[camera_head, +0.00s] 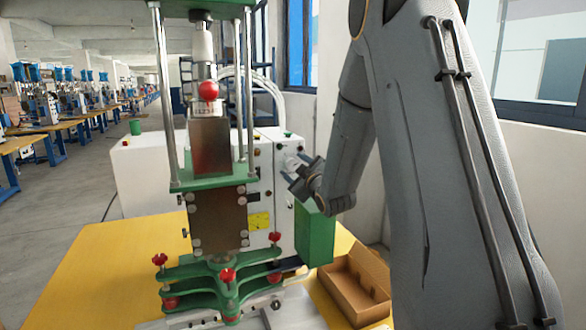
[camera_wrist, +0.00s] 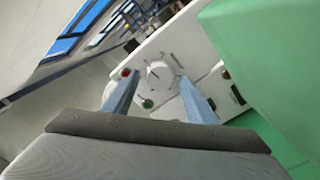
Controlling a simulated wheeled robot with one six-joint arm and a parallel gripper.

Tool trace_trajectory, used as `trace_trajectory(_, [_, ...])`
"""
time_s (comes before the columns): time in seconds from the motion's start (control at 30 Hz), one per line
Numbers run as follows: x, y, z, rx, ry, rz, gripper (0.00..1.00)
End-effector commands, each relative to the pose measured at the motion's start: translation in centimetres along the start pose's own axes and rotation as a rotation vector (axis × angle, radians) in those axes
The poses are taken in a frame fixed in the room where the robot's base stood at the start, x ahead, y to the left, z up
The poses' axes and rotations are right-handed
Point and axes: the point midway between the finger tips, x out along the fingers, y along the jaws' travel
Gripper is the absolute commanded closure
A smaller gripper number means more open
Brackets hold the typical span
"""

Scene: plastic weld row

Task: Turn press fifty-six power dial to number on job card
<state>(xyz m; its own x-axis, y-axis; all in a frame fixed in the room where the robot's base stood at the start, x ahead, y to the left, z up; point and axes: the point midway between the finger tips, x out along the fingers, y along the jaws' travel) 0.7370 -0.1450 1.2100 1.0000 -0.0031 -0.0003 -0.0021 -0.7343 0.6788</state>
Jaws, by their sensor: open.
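The press stands on a yellow table, with a white control cabinet (camera_head: 157,172) behind it. In the wrist view a round pale dial (camera_wrist: 160,73) with dark marks sits on the white panel; its setting is too small to read. My gripper (camera_head: 301,170) is open in front of the cabinet's right side. In the wrist view its two blue-grey fingers (camera_wrist: 158,80) stand apart on either side of the dial; I cannot tell whether they touch it. A yellow label (camera_head: 260,221) is on the cabinet front; I cannot read it or tell whether it is the job card.
A green box (camera_head: 314,235) stands below my gripper and fills the wrist view's right side. A red knob (camera_wrist: 125,72) and a green button (camera_wrist: 148,103) flank the dial. An open cardboard box (camera_head: 352,290) lies at right. The table's left side (camera_head: 95,275) is clear.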

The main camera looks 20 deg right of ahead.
Motion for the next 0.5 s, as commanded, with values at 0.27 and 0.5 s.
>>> trace_trajectory(0.27, [-4.3, -0.1, 0.1, 0.0, 0.0, 0.002, 0.48])
trace_trajectory(0.5, [-6.5, 0.0, 0.1, 0.0, -0.001, 0.001, 0.48])
